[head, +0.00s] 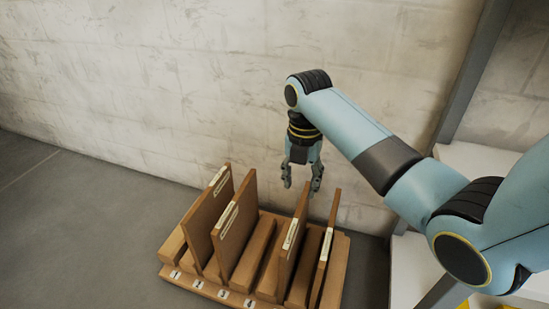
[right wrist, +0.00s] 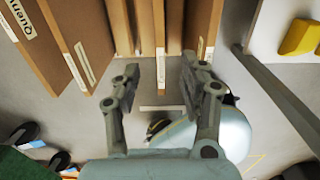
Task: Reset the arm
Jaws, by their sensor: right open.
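My right gripper (head: 301,187) hangs fingers down from my blue right arm, in front of the wall and over the far side of the wooden rack (head: 246,300). Its fingers are apart with nothing between them; the right wrist view also shows them open and empty (right wrist: 174,78). In the head view, the gripper appears near the top of the third upright board (head: 290,245) from the left; whether it touches is hard to tell. My left gripper is not in view.
The rack has numbered slots and holds several labelled brown boards, including the leftmost (head: 208,215) and second (head: 236,235). A pale block wall (head: 170,90) stands behind. A white shelf (head: 475,160) and grey post (head: 470,70) are at right. Grey floor (head: 70,230) lies clear at left.

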